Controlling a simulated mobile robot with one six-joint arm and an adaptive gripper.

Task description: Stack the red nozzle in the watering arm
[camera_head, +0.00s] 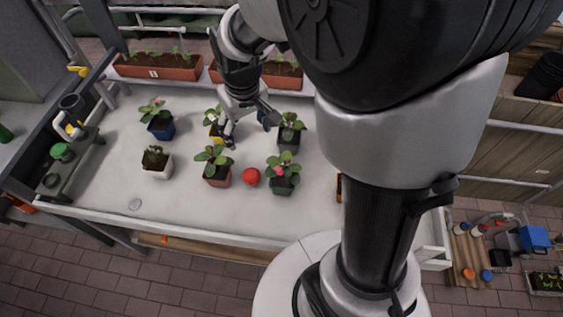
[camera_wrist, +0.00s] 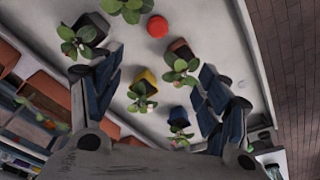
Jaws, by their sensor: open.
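The red nozzle (camera_head: 251,176) appears as a round red piece on the white table, between a plant in a terracotta pot (camera_head: 217,178) and a pink-flowered plant in a dark pot (camera_head: 283,185). It also shows at the top of the wrist view (camera_wrist: 157,26), beyond the fingertips. My gripper (camera_head: 250,127) is open with nothing between its fingers, over the potted plants behind the red piece; its spread fingers show in the wrist view (camera_wrist: 160,66). I cannot tell for certain which object is the watering arm.
Nearby plants stand in a yellow pot (camera_wrist: 148,77), a blue pot (camera_head: 160,131) and a white pot (camera_head: 157,173). A side shelf at the left holds a green round piece (camera_head: 62,152). Planter boxes (camera_head: 158,68) line the back. The table's front left is mostly clear.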

